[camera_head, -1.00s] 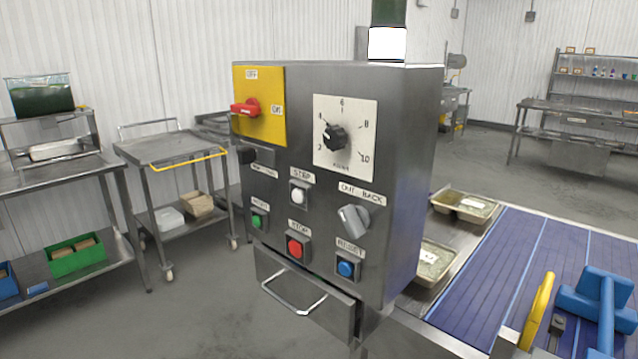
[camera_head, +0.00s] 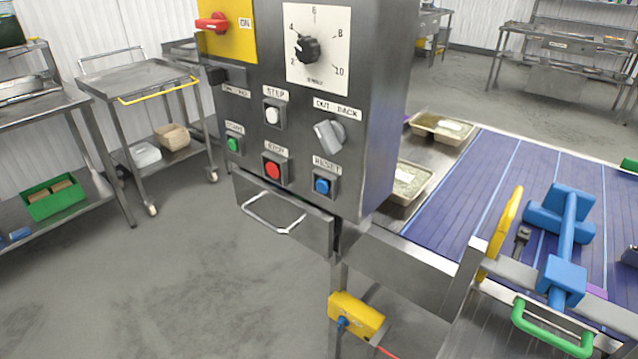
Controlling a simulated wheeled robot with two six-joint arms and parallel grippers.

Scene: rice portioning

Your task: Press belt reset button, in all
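The blue reset button (camera_head: 322,186) sits under a "RESET" label at the lower right of the grey control box (camera_head: 384,110). The red stop button (camera_head: 273,171) is to its left, and the green button (camera_head: 233,145) is further left. A white step button (camera_head: 272,115) and a grey "OUT BACK" selector (camera_head: 329,136) are above. A black dial (camera_head: 306,48) and a red switch (camera_head: 212,22) on a yellow plate are higher up. Neither of my grippers shows in the head view.
The blue conveyor belt (camera_head: 476,202) runs behind and right of the box, with film-topped trays (camera_head: 441,128) beside it. A drawer handle (camera_head: 270,215) juts out below the buttons. A blue tool (camera_head: 567,240) and green handle (camera_head: 550,330) are at right. Floor is clear at lower left.

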